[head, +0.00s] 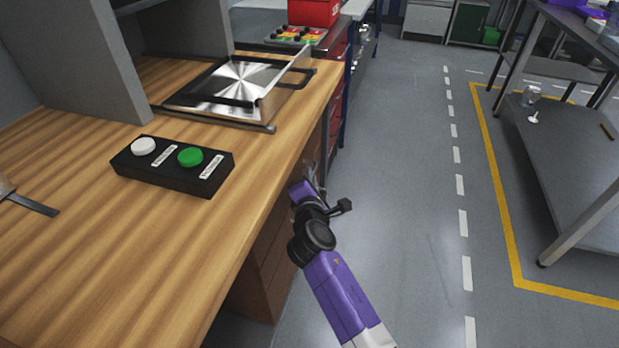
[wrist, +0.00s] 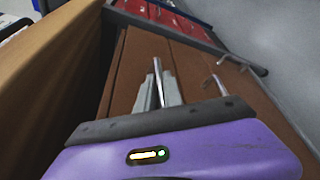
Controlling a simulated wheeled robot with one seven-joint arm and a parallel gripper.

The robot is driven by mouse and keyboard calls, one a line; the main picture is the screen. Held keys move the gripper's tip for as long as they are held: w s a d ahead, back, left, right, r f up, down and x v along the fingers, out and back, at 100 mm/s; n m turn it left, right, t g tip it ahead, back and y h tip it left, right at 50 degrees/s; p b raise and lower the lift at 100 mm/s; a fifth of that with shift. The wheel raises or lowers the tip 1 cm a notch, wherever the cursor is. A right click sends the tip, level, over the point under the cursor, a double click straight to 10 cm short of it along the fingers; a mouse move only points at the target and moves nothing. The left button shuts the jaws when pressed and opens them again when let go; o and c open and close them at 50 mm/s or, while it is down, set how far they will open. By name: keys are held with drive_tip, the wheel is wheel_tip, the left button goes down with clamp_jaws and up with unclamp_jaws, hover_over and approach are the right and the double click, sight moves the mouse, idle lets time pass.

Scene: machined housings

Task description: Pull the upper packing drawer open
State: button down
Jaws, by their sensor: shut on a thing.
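The brown wooden drawer fronts (head: 268,255) are under the right edge of the wooden worktop, seen steeply from above in the head view. In the wrist view the upper drawer front (wrist: 131,70) lies beside the worktop edge. My gripper (wrist: 158,92) is at this front, with its grey fingers shut on a thin metal bar handle (wrist: 157,66). A second metal handle (wrist: 220,82) shows further right, on a lower front, apart from the fingers. In the head view my gripper (head: 308,178) is just beyond the worktop edge, its fingertips partly hidden. No clear gap shows at the drawer.
A black box with a white and a green button (head: 172,166) is on the worktop (head: 110,245). Behind it is a metal plate fixture (head: 235,85). Red drawers (wrist: 165,13) stand beyond. The grey floor (head: 410,200) to the right is clear up to a metal table (head: 570,150).

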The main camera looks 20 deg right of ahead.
drive_tip(key=shift+s, duration=0.1)
idle(0.7)
drive_tip(key=s+d+p, duration=0.8)
drive_tip(key=d, duration=0.3)
drive_tip(key=s+d+p, duration=0.8)
drive_tip(key=d, duration=0.4)
drive_tip(key=shift+s, duration=0.3)
drive_tip(key=shift+f, duration=0.1)
drive_tip(key=c, duration=1.5)
unclamp_jaws()
drive_tip(key=v, duration=0.7)
drive_tip(key=shift+s+p, duration=0.35)
drive_tip(key=shift+p, duration=0.1)
drive_tip(key=shift+a, duration=0.15)
